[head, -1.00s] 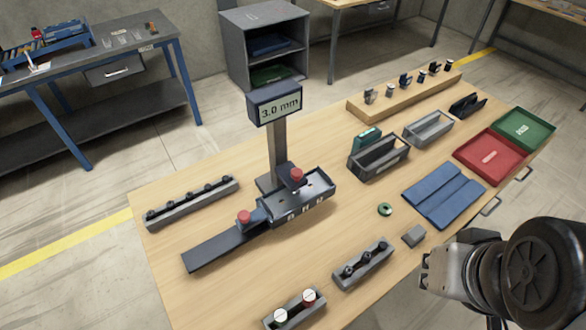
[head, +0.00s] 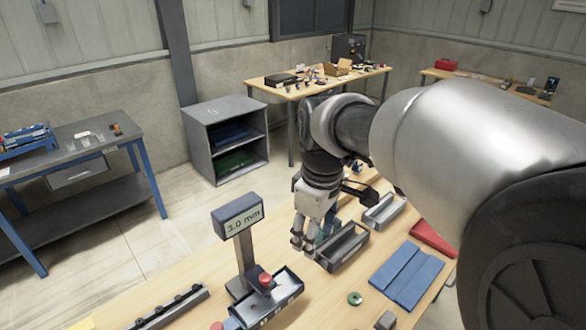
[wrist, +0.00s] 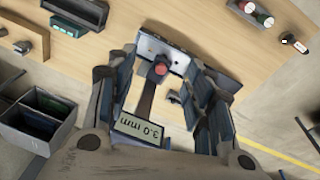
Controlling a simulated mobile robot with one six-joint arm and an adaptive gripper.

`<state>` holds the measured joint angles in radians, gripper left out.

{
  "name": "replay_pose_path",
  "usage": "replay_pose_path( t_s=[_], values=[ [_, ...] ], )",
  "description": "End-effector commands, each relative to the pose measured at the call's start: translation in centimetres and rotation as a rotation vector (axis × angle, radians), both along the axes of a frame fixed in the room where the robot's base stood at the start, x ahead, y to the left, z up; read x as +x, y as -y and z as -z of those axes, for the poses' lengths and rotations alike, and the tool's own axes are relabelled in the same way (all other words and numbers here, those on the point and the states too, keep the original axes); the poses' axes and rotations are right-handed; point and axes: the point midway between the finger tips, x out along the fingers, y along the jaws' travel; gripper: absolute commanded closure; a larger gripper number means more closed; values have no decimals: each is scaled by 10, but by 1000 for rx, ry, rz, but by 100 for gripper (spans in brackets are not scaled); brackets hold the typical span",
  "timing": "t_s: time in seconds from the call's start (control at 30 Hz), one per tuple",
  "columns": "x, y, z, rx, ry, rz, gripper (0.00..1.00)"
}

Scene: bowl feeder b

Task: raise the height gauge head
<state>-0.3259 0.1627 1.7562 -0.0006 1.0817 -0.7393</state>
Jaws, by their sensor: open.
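The height gauge's display box (head: 238,215) reads 3.0 mm on a dark upright post (head: 245,250). It also shows in the wrist view (wrist: 140,130), upside down. A red knob (head: 265,280) sits on a dark part over the grey gauge tray (head: 287,297) at the post's foot. The knob also shows in the wrist view (wrist: 160,68), between the fingers in the picture. My gripper (head: 307,246) is open and empty, above the table to the right of the display, apart from the gauge. Its spread fingers (wrist: 162,82) frame the post and knob in the wrist view.
A dark open bin (head: 343,247) stands beneath and beside my gripper, with a grey bin (head: 384,210) behind it. A blue cloth (head: 406,276), green ring (head: 354,298) and grey block (head: 386,320) lie to the right. A slotted rack (head: 172,308) lies left.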

Motion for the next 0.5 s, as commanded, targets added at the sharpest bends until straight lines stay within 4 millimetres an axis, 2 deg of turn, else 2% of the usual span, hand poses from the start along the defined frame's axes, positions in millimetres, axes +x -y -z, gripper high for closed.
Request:
replay_pose_path(
  t_s=[0.03, 0.2, 0.33, 0.5],
  values=[
    [16, -22, 4, -17, -26, -90, 52],
    [49, -79, 32, -57, -79, -355, 52],
    [59, -107, 52, -74, -106, -488, 52],
    [64, -121, 65, -81, -118, -557, 52]
  ],
)
